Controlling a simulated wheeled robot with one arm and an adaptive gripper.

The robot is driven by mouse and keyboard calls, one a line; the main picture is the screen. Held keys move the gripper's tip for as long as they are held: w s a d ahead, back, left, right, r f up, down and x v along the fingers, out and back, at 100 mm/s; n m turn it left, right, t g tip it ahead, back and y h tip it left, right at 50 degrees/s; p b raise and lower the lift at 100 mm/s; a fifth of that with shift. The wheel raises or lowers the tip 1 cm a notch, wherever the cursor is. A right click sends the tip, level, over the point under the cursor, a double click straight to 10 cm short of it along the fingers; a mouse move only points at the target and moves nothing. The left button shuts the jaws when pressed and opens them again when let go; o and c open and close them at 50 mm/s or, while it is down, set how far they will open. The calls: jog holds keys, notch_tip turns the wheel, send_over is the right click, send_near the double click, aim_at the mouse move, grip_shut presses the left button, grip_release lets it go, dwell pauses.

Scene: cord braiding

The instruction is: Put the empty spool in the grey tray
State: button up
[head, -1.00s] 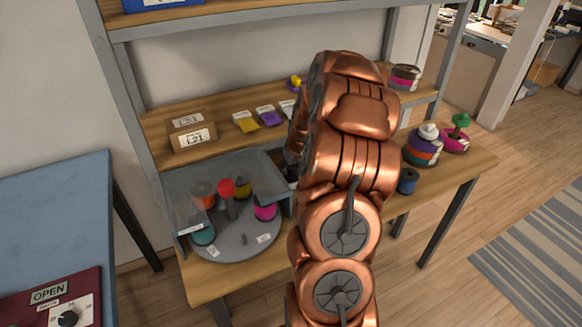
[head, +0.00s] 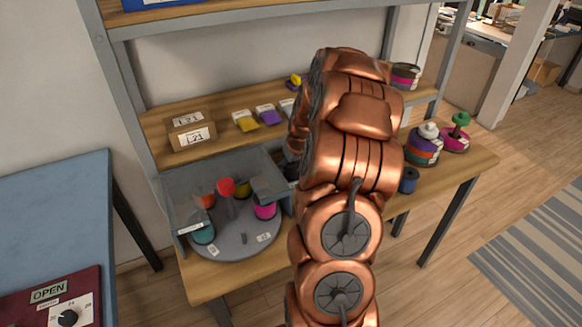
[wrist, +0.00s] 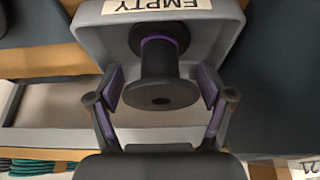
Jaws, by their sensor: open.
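The empty spool (wrist: 160,90) is black with a thin purple band and shows in the wrist view. It lies across the grey tray (wrist: 90,40), which has an "EMPTY" label (wrist: 155,5). My gripper (wrist: 160,78) is open, with one purple-lined finger on each side of the spool. Gaps show between the fingers and the spool's near end. I cannot tell whether the spool rests on the tray's floor. In the head view my arm hides the gripper, the spool and the tray.
A round grey stand (head: 235,240) with several coloured spools and a red knob (head: 226,187) is left of my arm. A cardboard box (head: 190,132) and small packets are on the shelf. A blue spool (head: 408,180) and stacked spools (head: 424,148) stand right.

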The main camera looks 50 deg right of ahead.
jog(key=b+v, duration=0.2)
jog(key=v, duration=0.9)
jog(key=shift+r, duration=0.2)
jog(key=shift+n+g+y, duration=0.5)
jog(key=shift+n+y, duration=0.1)
jog(key=a, duration=0.3)
jog(key=a+r, duration=0.1)
jog(key=a, duration=0.7)
jog(key=shift+s+a+r, duration=0.2)
jog(key=shift+s, duration=0.05)
jog(key=s+a+n+g, duration=0.1)
jog(key=s+a+g, duration=0.1)
jog(key=s+a, duration=0.6)
jog(key=s+a+n+g, duration=0.1)
jog(key=s+a, duration=0.4)
jog(key=a, duration=0.7)
jog(key=s+a+g, duration=0.2)
jog(key=s+a, duration=0.2)
jog(key=s, duration=0.8)
jog(key=shift+s+a+f+n, duration=0.2)
jog(key=shift+a+f+n, duration=0.05)
jog(key=shift+a+n, duration=0.1)
jog(key=shift+r, duration=0.15)
notch_tip(320, 180, up, 3)
jog(key=p, duration=0.3)
jog(key=shift+r, duration=0.15)
jog(key=shift+f, duration=0.2)
